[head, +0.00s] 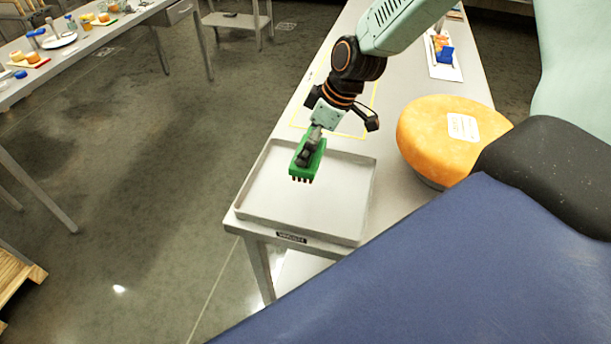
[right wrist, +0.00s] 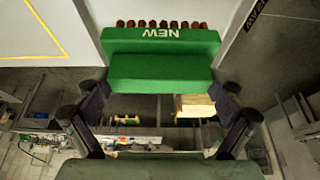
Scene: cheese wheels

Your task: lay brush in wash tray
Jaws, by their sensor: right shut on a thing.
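The green brush (head: 296,172) hangs bristles down over the back part of the grey wash tray (head: 335,205). My right gripper (head: 309,153) is shut on the brush from above. In the right wrist view, the brush (right wrist: 160,68) lies between the fingers of my right gripper (right wrist: 160,90), with brown bristles and the upside-down word "NEW" showing. I cannot tell whether the bristles touch the tray floor. The tray is shallow, empty and at the near end of the table. My left gripper is not in view.
An orange cheese wheel (head: 437,135) with a white label stands right of the tray. A yellow outline (head: 375,97) marks the table behind the tray. A white board (head: 445,65) with small items lies farther back. Another table (head: 105,38) stands far left.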

